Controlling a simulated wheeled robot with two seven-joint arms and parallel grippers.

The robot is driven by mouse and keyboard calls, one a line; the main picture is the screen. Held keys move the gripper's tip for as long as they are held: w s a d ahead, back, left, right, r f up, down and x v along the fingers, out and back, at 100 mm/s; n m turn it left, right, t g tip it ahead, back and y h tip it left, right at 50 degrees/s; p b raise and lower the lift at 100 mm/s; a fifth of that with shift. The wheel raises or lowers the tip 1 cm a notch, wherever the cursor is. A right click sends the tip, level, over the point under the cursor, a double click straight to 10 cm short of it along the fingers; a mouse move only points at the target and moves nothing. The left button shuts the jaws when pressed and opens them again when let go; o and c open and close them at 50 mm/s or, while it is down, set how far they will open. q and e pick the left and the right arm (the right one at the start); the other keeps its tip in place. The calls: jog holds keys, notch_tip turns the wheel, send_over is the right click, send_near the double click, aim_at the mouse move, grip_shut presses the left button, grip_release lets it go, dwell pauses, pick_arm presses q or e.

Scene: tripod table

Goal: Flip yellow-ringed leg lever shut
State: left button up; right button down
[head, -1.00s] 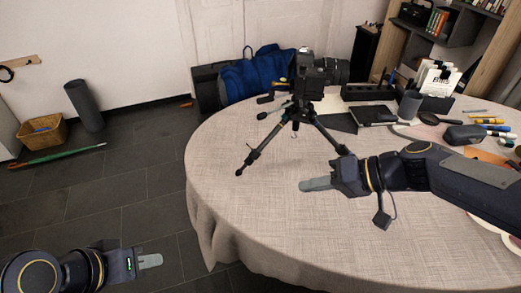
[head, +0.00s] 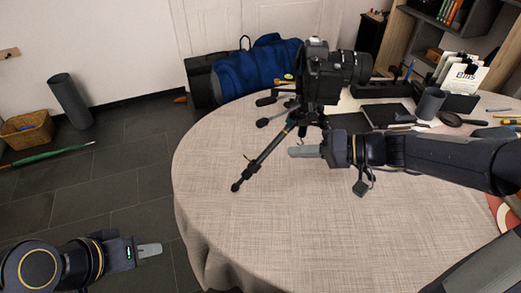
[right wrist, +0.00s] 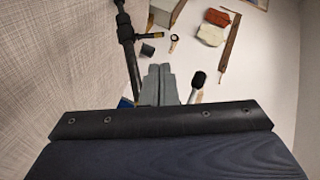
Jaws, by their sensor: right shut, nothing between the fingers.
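A black tripod (head: 312,112) with a camera (head: 325,75) on top stands on the round table. Its near leg (head: 262,160) slants down to the left; this leg (right wrist: 128,45) also crosses the upper left of the right wrist view. A small lever with a yellow ring (right wrist: 150,36) sticks out from that leg, standing away from it. My right gripper (head: 296,151) is shut and empty, just right of the near leg; in the wrist view its fingertips (right wrist: 159,68) are below the lever, apart from it. My left gripper (head: 150,251) looks shut, over the floor left of the table.
The table's front (head: 260,235) is clear cloth. A tablet (head: 387,114), a grey cup (head: 430,103) and a card holder (head: 462,75) stand at the back right. A blue bag (head: 258,70) lies behind the table. A basket (head: 27,130) and a grey cylinder (head: 70,100) are at the left.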

jog(key=x, duration=1)
